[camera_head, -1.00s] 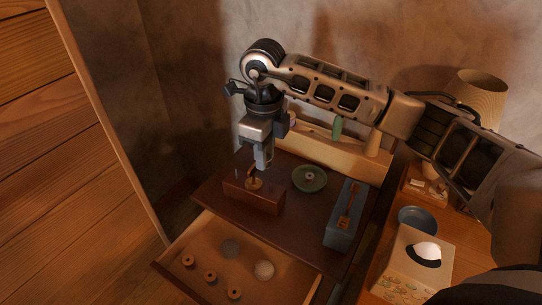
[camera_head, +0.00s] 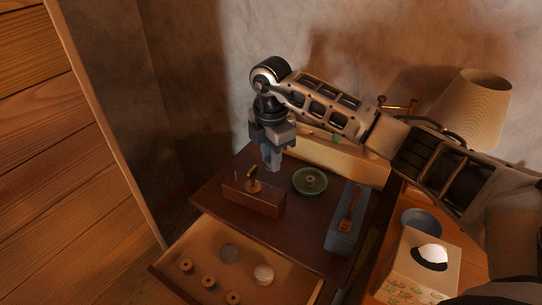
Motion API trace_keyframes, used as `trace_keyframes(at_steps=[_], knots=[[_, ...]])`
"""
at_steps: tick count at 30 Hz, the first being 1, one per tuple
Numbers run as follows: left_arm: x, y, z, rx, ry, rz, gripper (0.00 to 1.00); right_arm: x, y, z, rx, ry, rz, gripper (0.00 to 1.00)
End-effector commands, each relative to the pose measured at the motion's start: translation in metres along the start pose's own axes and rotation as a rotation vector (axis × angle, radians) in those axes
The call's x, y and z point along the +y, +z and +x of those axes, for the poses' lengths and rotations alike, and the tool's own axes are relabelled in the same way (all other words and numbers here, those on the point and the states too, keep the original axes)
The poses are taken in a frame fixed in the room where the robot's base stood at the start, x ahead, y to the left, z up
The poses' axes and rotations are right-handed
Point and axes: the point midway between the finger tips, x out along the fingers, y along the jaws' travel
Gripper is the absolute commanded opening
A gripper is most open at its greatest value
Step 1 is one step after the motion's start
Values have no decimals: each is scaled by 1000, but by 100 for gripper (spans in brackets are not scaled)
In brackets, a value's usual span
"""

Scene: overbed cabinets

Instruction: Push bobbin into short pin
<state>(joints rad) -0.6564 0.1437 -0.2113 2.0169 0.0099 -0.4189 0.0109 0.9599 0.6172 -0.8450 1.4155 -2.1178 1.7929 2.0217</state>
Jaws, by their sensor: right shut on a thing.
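A dark wooden block (camera_head: 262,204) stands on the cabinet top, with a thin upright pin (camera_head: 237,178) at its left. A wooden bobbin (camera_head: 253,187) sits on the block near its middle, with a brown upright piece (camera_head: 252,174) rising above it. My right gripper (camera_head: 272,167) points down just right of and above that bobbin, apart from it in the picture. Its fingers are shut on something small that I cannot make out. Another bobbin (camera_head: 310,181) lies in the green dish (camera_head: 299,189). My left gripper is not in view.
An open drawer (camera_head: 207,244) holds several bobbins and two round discs. A blue-grey box (camera_head: 343,232) with a wooden piece on it stands right of the dish. A tissue box (camera_head: 416,272), a blue bowl (camera_head: 421,219) and a lamp (camera_head: 474,106) stand farther right.

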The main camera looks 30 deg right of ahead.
Motion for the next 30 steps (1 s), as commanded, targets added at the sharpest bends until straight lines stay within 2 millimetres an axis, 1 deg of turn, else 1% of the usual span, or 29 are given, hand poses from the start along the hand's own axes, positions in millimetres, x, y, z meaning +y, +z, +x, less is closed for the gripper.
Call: trace_keyframes(at_steps=[8,12,21,30], knots=[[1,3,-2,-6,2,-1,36,0,0,0,0,0,3,3],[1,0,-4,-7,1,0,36,0,2,-1,-1,1,3,3],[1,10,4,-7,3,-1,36,0,1,20,-1,0,1,3],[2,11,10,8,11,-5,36,0,1,48,-1,0,1,3]])
